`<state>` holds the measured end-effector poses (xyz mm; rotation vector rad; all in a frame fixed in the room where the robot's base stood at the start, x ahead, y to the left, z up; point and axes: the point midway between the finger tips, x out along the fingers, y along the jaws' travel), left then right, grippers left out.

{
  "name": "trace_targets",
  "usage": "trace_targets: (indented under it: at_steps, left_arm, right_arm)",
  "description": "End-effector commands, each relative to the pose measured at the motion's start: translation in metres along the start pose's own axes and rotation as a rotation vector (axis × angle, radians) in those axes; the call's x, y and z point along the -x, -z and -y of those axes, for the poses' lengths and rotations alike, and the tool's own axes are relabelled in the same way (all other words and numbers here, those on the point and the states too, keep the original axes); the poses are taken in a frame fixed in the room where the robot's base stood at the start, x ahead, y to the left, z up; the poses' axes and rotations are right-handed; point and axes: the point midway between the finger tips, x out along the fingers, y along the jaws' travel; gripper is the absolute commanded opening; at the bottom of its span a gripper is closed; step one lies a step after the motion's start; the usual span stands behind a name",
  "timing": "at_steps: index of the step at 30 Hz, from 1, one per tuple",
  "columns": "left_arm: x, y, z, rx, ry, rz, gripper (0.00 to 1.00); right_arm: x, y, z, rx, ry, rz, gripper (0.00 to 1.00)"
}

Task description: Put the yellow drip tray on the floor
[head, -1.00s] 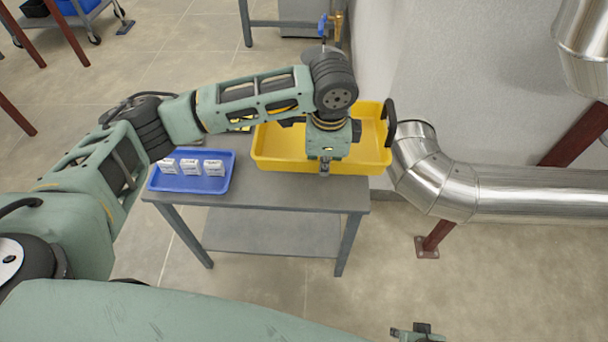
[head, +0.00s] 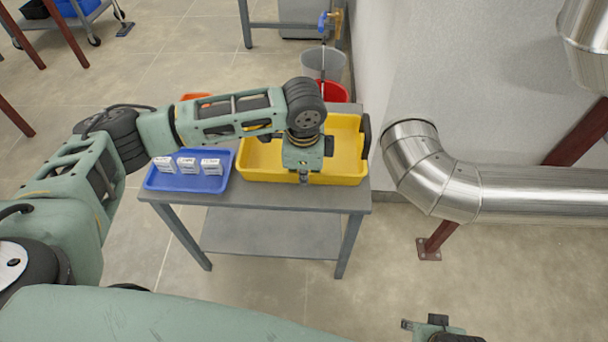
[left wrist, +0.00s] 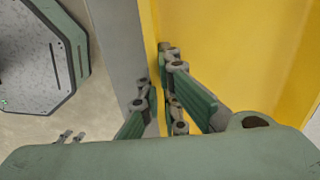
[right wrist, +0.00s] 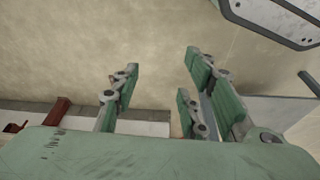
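The yellow drip tray (head: 345,150) is at the right part of the grey table (head: 275,198), with a black handle (head: 366,135) at its right end. I cannot tell whether it rests on the tabletop or is just above it. My left gripper (head: 303,178) points down at the tray's near wall. In the left wrist view its fingers (left wrist: 156,78) lie on either side of the yellow wall (left wrist: 152,40) and are closed on it. My right gripper (head: 420,325) is at the bottom edge, low over the floor; the right wrist view shows its fingers (right wrist: 160,80) apart and empty.
A blue tray (head: 190,184) with 3 white boxes stands on the table's left part. A red bucket (head: 333,92) and a grey bucket (head: 323,62) stand behind. A silver pipe (head: 520,193) on a red support (head: 438,237) is at the right. Floor in front (head: 360,305) is clear.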

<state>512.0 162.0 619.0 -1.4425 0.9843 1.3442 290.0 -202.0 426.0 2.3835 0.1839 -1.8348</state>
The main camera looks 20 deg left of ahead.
Motion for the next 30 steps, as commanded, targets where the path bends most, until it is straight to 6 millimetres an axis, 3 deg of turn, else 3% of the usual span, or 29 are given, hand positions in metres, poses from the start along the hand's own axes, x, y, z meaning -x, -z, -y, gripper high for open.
trace_targets:
  at_steps: [4, 12, 23, 25, 30]
  left_arm:
    - [-0.001, 0.001, 0.001, 0.0, 0.002, -0.002, 0.0]
    - [-0.002, 0.0, 0.0, 0.0, 0.0, 0.0, 0.23]
    - [0.0, 0.0, 0.0, 0.0, 0.001, 0.0, 0.23]
    - [0.006, 0.0, 0.0, 0.001, 0.0, 0.0, 0.23]
    - [0.034, 0.001, 0.001, 0.0, 0.001, -0.002, 0.23]
  right_arm:
    - [-0.003, -0.001, 0.0, 0.0, 0.0, 0.001, 0.4]
    - [-0.004, -0.001, 0.0, 0.0, 0.0, 0.001, 0.4]
    - [-0.005, -0.002, 0.001, 0.0, 0.001, 0.004, 0.4]
    - [0.001, 0.0, 0.001, 0.001, 0.001, 0.001, 0.4]
    - [-0.025, -0.009, 0.002, 0.003, 0.003, 0.016, 0.4]
